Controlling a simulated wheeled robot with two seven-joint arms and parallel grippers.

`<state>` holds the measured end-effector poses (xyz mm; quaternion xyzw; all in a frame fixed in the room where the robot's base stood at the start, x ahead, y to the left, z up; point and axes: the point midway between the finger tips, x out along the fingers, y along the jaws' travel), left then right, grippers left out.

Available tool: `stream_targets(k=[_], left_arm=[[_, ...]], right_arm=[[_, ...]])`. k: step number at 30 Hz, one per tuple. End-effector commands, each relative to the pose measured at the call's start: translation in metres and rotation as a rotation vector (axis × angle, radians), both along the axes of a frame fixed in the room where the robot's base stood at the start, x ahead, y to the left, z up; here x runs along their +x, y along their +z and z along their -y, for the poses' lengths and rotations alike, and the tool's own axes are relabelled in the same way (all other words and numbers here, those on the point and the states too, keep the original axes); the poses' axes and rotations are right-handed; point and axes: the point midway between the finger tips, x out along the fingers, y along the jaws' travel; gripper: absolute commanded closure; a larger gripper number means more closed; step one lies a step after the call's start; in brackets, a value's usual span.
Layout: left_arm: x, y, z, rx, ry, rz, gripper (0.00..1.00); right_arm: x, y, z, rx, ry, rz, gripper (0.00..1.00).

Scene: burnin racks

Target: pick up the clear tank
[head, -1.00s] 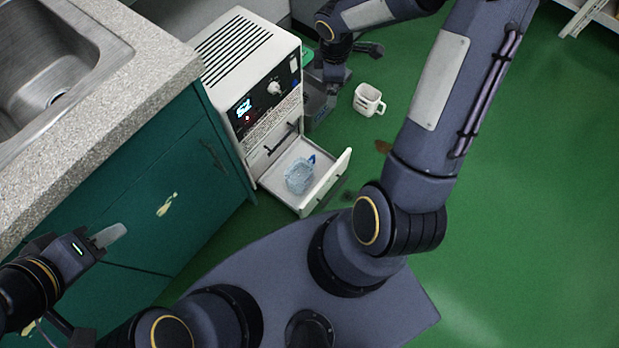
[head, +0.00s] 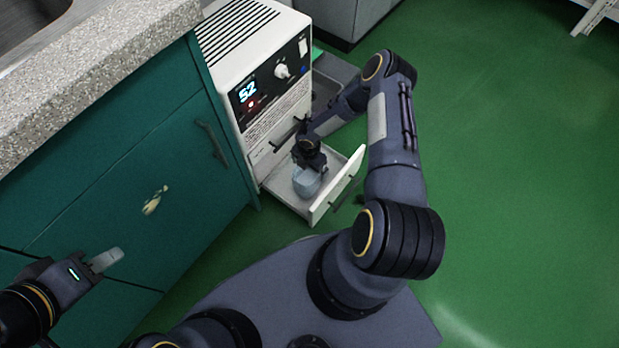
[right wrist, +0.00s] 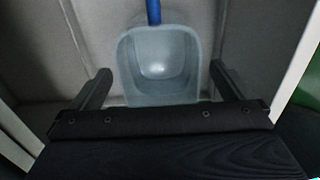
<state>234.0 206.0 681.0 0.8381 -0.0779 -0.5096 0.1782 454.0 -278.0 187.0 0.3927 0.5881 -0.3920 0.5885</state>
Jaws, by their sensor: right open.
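The clear tank (head: 307,183), a pale bluish open-topped vessel, sits in the pulled-out white drawer (head: 322,207) of a white machine. In the right wrist view the tank (right wrist: 160,62) shows its open top, with a blue part at its far edge. My right gripper (head: 309,164) is over the tank and hides part of it. In the right wrist view the right gripper (right wrist: 160,76) is open, with one finger on each side of the tank and gaps visible. My left gripper (head: 106,260) is at the lower left, far from the tank; its jaw opening is unclear.
The white machine (head: 250,60) with a lit display stands beside the green cabinet (head: 130,180) and its stone counter (head: 90,75). A grey bin (head: 335,78) is behind my right arm. The green floor (head: 510,170) at the right is clear.

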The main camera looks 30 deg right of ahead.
Motion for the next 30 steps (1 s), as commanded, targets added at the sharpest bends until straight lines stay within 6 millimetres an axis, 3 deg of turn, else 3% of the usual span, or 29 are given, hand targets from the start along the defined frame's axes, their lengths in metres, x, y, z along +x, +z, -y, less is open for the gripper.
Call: stream_targets(k=[8, 16, 30], left_arm=[[0.000, -0.020, 0.000, 0.000, 0.000, 0.000, 0.64], [0.000, -0.020, 0.000, 0.000, 0.000, 0.000, 0.64], [0.000, -0.020, 0.000, 0.000, 0.000, 0.000, 0.64]], right_arm=[[0.001, -0.043, 0.001, 0.000, -0.002, -0.002, 0.00], [0.001, -0.045, 0.002, -0.001, -0.001, -0.001, 0.00], [0.001, -0.045, 0.002, -0.001, -0.001, -0.001, 0.62]])
